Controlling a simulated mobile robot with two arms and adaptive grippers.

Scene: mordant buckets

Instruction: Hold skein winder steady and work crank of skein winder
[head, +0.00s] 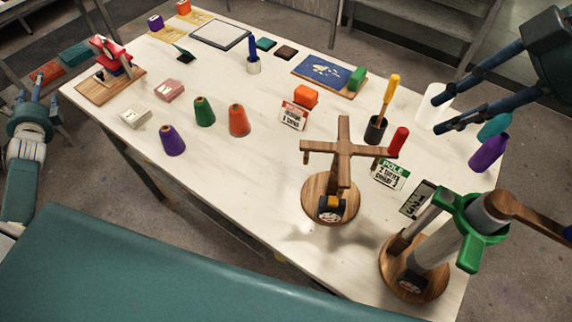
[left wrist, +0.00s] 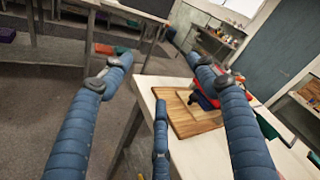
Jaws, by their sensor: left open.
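Two crank-like devices stand on round wooden bases at the table's front right; I cannot tell for certain which is the skein winder. One is a wooden cross on a post (head: 343,150), with a dial on its base. The other has a green and white tilted body (head: 465,230) and a brown arm (head: 525,212) running off the right edge. My right gripper (head: 438,113) is open above the table's right side, apart from both. My left gripper (head: 45,97) is open and empty beyond the table's left edge; its fingers also show in the left wrist view (left wrist: 150,72).
The white table (head: 240,185) holds purple, green (head: 204,112) and orange cones, a red device on a wooden board (head: 110,85), small sign cards, and a dark cup with a yellow-handled tool (head: 388,95). A teal surface (head: 150,265) fills the front left.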

